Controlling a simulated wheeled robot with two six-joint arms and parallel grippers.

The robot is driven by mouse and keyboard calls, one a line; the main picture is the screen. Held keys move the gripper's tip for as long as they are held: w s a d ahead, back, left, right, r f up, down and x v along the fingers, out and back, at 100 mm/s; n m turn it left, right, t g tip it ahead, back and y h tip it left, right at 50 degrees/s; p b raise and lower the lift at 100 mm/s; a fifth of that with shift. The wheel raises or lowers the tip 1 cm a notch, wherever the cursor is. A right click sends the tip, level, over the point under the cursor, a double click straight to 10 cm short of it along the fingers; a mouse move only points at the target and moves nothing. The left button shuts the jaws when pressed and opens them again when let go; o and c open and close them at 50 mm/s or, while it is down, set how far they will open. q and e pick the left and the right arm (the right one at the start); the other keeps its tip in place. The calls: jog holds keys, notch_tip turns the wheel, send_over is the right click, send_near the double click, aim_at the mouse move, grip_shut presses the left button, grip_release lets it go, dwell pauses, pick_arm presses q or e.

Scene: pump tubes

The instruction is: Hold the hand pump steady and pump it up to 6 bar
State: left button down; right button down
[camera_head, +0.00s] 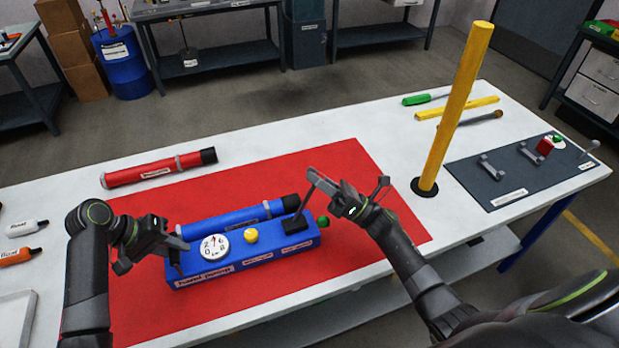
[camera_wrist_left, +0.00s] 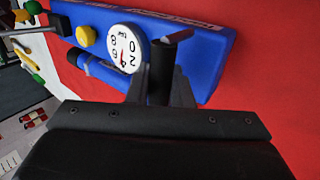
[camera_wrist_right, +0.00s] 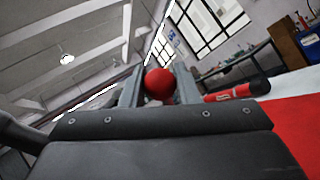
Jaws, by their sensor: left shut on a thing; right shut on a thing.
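The blue hand pump (camera_head: 262,258) lies on the red mat (camera_head: 350,175). Its round white gauge (camera_head: 215,248) has a red needle pointing roughly between the 2 and the 6; the gauge also shows in the left wrist view (camera_wrist_left: 126,47). My left gripper (camera_head: 160,258) is shut on a dark upright grip (camera_wrist_left: 161,72) at the pump's left end. My right gripper (camera_head: 347,200) is shut on the red ball knob (camera_wrist_right: 158,83) of the pump's lever (camera_head: 296,222). In the head view my gripper hides the knob.
A blue tube (camera_head: 225,222) lies behind the pump, a red tube (camera_head: 155,170) at the mat's back-left edge. A tall yellow post (camera_head: 455,110) stands right of my right arm.

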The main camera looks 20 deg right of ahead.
jog(key=shift+d+f, duration=0.15)
jog(key=c, duration=1.1)
grip_release()
jog(key=v, duration=1.2)
jog(key=shift+c, duration=0.2)
